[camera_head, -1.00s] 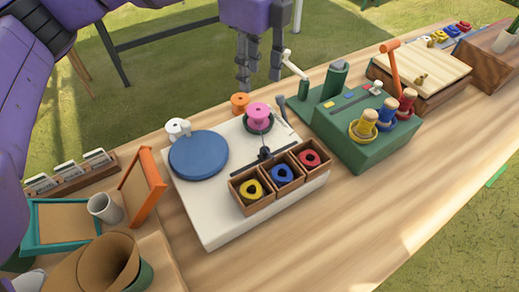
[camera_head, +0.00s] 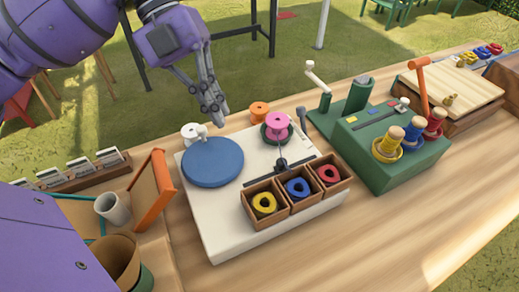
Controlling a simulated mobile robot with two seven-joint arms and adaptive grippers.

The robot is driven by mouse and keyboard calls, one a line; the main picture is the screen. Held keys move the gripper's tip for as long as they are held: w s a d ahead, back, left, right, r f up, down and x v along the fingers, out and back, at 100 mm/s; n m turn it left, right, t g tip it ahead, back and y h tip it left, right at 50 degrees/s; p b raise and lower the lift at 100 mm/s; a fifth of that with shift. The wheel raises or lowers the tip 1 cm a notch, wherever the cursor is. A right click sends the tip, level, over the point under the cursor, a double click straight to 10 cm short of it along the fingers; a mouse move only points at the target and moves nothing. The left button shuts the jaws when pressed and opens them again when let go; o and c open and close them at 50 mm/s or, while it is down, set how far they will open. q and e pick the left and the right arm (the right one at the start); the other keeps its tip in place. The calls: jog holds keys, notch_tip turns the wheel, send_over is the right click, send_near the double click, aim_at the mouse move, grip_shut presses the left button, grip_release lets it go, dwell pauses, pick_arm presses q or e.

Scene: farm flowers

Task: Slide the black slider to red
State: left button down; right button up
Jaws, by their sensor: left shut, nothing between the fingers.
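The black slider (camera_head: 281,164) sits on a dark track on the white board (camera_head: 222,222), near the track's middle and behind the blue-ring box. Three wooden boxes stand in front of the track. They hold a yellow ring (camera_head: 264,203), a blue ring (camera_head: 298,187) and a red ring (camera_head: 330,173), the red one at the right end. My left gripper (camera_head: 218,116) is shut and empty, with its fingers pointing down, above and behind the blue disc (camera_head: 212,162) and apart from the slider. My right gripper is not in view.
A pink spool (camera_head: 276,121) stands close behind the slider, with an orange spool (camera_head: 259,111) and a white spool (camera_head: 193,131) farther left. A green box (camera_head: 400,165) with ring-bearing posts stands to the right. An orange frame (camera_head: 157,198) stands left. The front table is clear.

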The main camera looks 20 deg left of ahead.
aim_at(281, 166)
pick_arm(q)
jog(key=x, duration=1)
jog(key=shift+f, duration=0.1)
jog(key=shift+w+d+f, duration=0.1)
jog(key=shift+w+d, duration=0.15)
jog(key=shift+d, duration=0.35)
jog(key=shift+w+d, duration=0.25)
jog(key=shift+d, duration=0.35)
jog(key=shift+w+d+f, duration=0.15)
jog(key=shift+w+d, duration=0.15)
jog(key=shift+d, duration=0.3)
jog(key=w+d+p, duration=0.1)
jog(key=w+d, duration=0.4)
jog(key=shift+w+p, duration=0.3)
jog(key=shift+w, duration=0.05)
jog(key=shift+w+d, duration=0.15)
